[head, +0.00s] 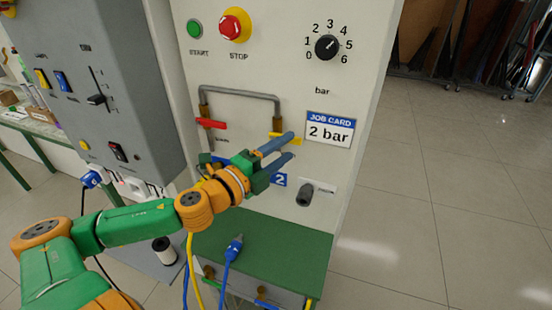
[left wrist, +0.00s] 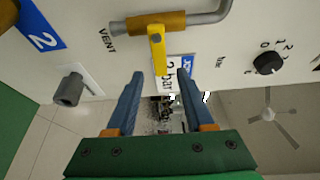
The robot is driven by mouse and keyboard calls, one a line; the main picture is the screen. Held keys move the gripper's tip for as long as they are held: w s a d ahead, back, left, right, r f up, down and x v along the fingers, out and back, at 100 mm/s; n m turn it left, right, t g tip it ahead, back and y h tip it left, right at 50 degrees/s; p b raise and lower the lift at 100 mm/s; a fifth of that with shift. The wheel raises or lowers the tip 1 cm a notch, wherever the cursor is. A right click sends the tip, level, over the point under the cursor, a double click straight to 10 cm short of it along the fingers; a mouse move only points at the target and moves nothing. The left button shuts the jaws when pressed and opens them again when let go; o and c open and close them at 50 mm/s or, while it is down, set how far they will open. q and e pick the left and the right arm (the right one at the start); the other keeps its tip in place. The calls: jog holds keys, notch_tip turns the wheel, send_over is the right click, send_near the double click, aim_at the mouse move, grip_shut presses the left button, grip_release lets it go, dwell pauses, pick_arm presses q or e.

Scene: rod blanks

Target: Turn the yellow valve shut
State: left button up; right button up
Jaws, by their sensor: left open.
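The yellow valve (head: 298,141) sits on the white panel at the lower right end of a grey pipe. In the head view my left gripper partly covers it. In the left wrist view its yellow lever (left wrist: 157,52) hangs from a brass body and points towards the job card. My left gripper (head: 290,146) is open, with two blue fingers in front of the panel. In the left wrist view the lever's free end shows between the fingertips (left wrist: 160,73); contact cannot be told. My right gripper is not in view.
A red-handled valve (head: 211,123) is at the pipe's left end. The job card (head: 330,130) reads 2 bar. A dark spout (head: 304,195) sticks out below. A pressure knob (head: 326,47) and stop button (head: 235,25) are above. A green ledge (head: 290,245) lies underneath, with a blue plug (head: 235,246).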

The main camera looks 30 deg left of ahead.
pick_arm(q)
jog(key=shift+s+d+p, duration=0.1)
jog(key=shift+s+p, duration=0.2)
jog(key=shift+s, duration=0.1)
jog(key=shift+s+a+p, duration=0.2)
jog(key=shift+s+p, duration=0.1)
jog(key=shift+s, duration=0.6)
jog(key=shift+a, duration=0.1)
